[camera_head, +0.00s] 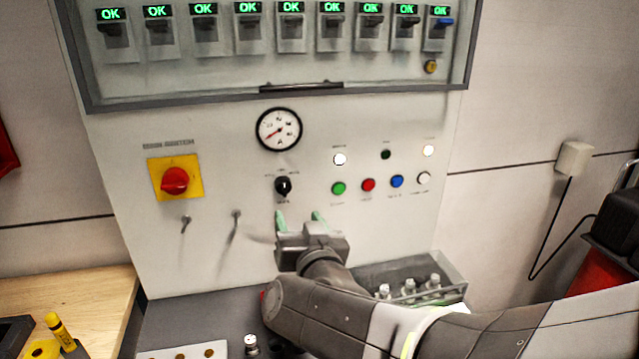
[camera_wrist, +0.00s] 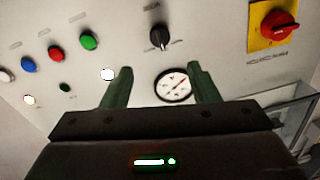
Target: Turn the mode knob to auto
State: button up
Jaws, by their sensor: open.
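The black mode knob (camera_head: 283,186) sits on the pale panel below the round gauge, with small label marks around it. Its white pointer line looks roughly upright in the head view; the label text is too blurred to read. The knob also shows in the wrist view (camera_wrist: 159,37), beyond the fingertips. My gripper (camera_head: 298,217) has green fingers, apart and empty, just below and slightly right of the knob in the head view. In the wrist view my gripper (camera_wrist: 160,75) has a clear gap between its fingers. Nothing touches the knob.
A red rotary switch on a yellow plate (camera_head: 175,180) is left of the knob. Coloured push buttons (camera_head: 368,185) and lamps are to the right. A gauge (camera_head: 279,129) is above; two toggle levers (camera_head: 236,220) stand lower left. A grey tray (camera_head: 450,268) with bottles stands lower right.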

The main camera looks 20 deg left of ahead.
aim_at(285, 191)
jog(key=x, duration=1.2)
jog(key=shift+f, duration=0.1)
jog(key=c, duration=1)
